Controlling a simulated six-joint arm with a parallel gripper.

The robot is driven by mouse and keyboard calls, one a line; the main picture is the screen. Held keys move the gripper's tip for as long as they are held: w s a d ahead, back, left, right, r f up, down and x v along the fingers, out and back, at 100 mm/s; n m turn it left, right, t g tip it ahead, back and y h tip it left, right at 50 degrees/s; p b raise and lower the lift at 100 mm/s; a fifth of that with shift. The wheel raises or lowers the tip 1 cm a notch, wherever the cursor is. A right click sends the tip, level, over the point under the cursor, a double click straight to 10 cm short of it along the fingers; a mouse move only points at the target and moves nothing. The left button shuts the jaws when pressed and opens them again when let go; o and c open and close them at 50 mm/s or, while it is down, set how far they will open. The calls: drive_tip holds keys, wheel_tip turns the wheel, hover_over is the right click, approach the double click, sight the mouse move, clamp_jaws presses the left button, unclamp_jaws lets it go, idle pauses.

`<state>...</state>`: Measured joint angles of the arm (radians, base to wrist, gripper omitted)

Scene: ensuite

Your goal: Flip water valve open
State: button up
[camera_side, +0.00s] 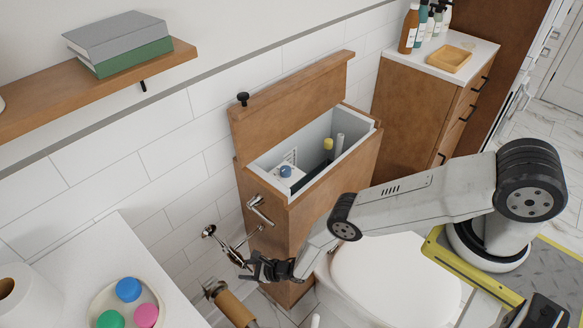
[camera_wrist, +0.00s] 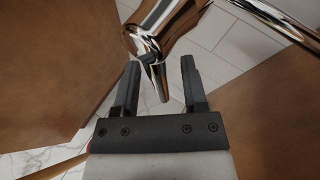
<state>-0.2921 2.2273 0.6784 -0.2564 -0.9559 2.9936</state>
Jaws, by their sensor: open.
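The water valve (camera_side: 230,248) is a chrome fitting low beside the wooden toilet tank in the side view. In the wrist view its shiny body (camera_wrist: 163,28) is at the top, with a short tapered chrome lever (camera_wrist: 157,78) pointing down. My gripper (camera_side: 250,266) is at the valve in the side view. In the wrist view my gripper (camera_wrist: 160,66) is open, with one dark finger on each side of the lever. Gaps show between the lever and both fingers. The side view is too small to show the lever clearly.
The open wooden tank (camera_side: 310,170) stands behind my gripper, with a chrome flush handle (camera_side: 260,210) on its side. The white toilet lid (camera_side: 385,280) is under my arm. A paper roll holder (camera_side: 232,304) sits close below the valve. A counter (camera_side: 100,255) is at left.

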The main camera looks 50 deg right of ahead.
drive_tip(key=shift+w+a+f, duration=0.15)
drive_tip(key=shift+w+a, duration=0.1)
drive_tip(key=shift+w, duration=0.1)
drive_tip(key=shift+w, duration=0.1)
clamp_jaws()
idle(1.6)
